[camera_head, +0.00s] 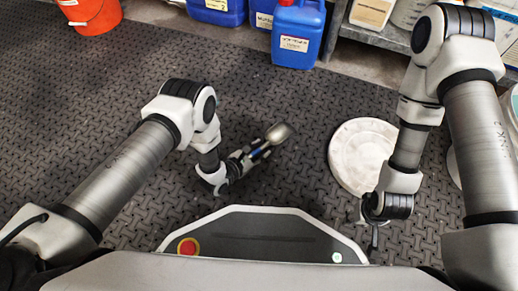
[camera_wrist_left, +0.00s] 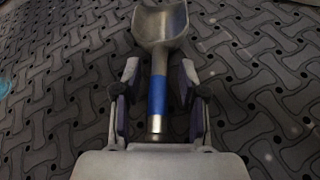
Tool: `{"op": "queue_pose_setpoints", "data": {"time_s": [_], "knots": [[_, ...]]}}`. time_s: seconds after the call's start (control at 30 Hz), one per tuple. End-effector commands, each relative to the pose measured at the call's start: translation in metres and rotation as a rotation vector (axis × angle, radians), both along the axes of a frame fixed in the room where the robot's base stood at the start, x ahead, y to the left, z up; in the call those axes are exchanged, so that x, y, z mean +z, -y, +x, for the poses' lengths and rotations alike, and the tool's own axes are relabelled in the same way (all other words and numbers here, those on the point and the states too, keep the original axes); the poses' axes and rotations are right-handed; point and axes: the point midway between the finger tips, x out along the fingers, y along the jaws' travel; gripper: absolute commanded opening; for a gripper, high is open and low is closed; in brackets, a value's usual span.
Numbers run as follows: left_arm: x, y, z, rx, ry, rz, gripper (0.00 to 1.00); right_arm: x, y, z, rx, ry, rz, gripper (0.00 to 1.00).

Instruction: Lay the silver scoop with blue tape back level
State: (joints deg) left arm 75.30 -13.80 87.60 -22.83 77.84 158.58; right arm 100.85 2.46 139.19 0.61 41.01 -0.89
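The silver scoop (camera_head: 280,132) has blue tape (camera_wrist_left: 157,97) around its handle. In the left wrist view its bowl (camera_wrist_left: 160,25) points away from me, with its hollow side showing, and the handle runs back toward my gripper. My left gripper (camera_head: 254,156) is at the handle. In the left wrist view its two fingers (camera_wrist_left: 157,100) stand on either side of the handle, with a gap showing on both sides, so it is open around it. My right gripper (camera_head: 373,236) hangs at the right, seen from above; its fingers are mostly hidden.
A white round lid (camera_head: 362,150) is right of the scoop. Blue containers (camera_head: 298,35) stand at the back, an orange bucket (camera_head: 92,14) at the back left, and a shelf (camera_head: 380,35) at the back right. The dark patterned floor (camera_head: 90,95) is clear at left.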

Motion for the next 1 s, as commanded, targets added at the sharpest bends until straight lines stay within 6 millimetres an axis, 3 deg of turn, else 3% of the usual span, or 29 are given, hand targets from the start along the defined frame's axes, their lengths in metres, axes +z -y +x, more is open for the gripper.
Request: {"op": "queue_pose_setpoints", "data": {"time_s": [0.37,0.8,1.0], "knots": [[0.003,-0.006,-0.006,0.0,-0.001,0.001,0.46,0.0,0.0,0.0,0.0,-0.001,0.0,0.4],[0.039,-0.064,-0.078,0.002,-0.003,0.002,0.46,0.0,0.0,0.0,0.0,-0.001,0.0,0.4],[0.044,-0.071,-0.087,0.0,0.0,0.0,0.46,0.0,0.0,0.0,0.0,-0.001,0.0,0.4]]}}
